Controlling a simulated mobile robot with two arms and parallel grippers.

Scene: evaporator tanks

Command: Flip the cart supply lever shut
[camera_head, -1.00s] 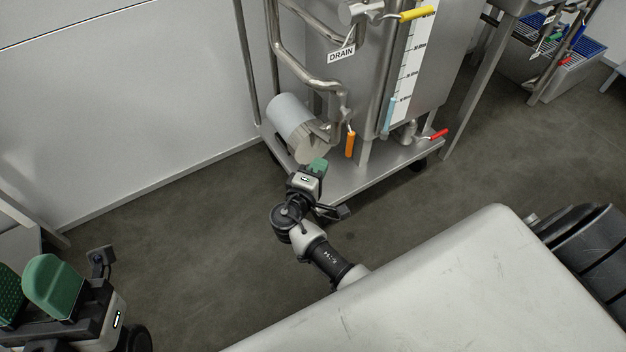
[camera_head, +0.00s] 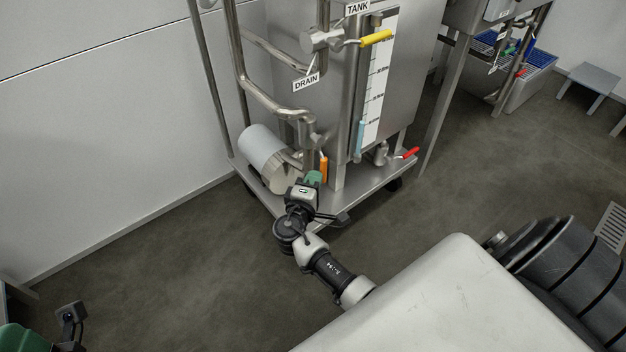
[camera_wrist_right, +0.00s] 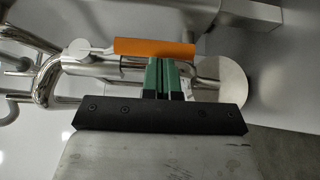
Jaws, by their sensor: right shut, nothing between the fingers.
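An orange-handled lever (camera_head: 323,169) hangs down beside the steel pipes at the tank's lower front, above the cart's deck (camera_head: 352,189). No label in view marks it as the supply lever. A yellow lever (camera_head: 376,37) sits higher up, and a red lever (camera_head: 405,154) is low on the right. My right gripper (camera_head: 313,178) is shut and empty, close to the orange lever. In the right wrist view its green fingers (camera_wrist_right: 163,78) are together just under the orange handle (camera_wrist_right: 155,48); I cannot tell whether they touch. My left gripper (camera_head: 20,338) is mostly cut off at the lower left.
A DRAIN tag (camera_head: 306,82) hangs near the pipes, left of the tank. A grey cylindrical motor or pump (camera_head: 268,155) lies left of the orange lever. Another stand with a blue-racked bin (camera_head: 526,80) is at upper right. The floor left of the cart is clear.

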